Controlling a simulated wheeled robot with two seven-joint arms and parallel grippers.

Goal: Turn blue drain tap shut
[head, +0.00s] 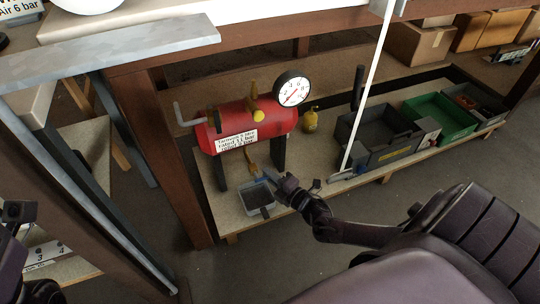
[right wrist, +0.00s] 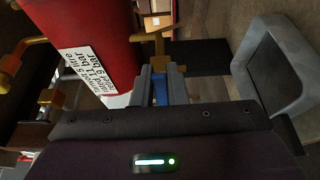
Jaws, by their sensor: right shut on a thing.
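The blue drain tap (right wrist: 160,92) shows in the right wrist view as a blue handle under a brass fitting (right wrist: 157,45). My right gripper (right wrist: 163,80) is shut on the blue handle, with one grey finger on each side of it. In the head view my right gripper (head: 273,182) reaches in from the right, below the red air tank (head: 247,122). The brass drain fitting (head: 250,160) hangs under the tank there, and the blue handle is mostly hidden by the gripper. Dark parts of my left arm show at the left edge; its fingers are not clear.
A grey tray (head: 256,198) stands under the drain. The tank carries a round gauge (head: 292,90), a brass valve (head: 257,108) and black legs. A yellow bottle (head: 311,121), a grey crate (head: 376,139) and a green crate (head: 438,116) stand right on the shelf. A white pole (head: 370,85) crosses in front.

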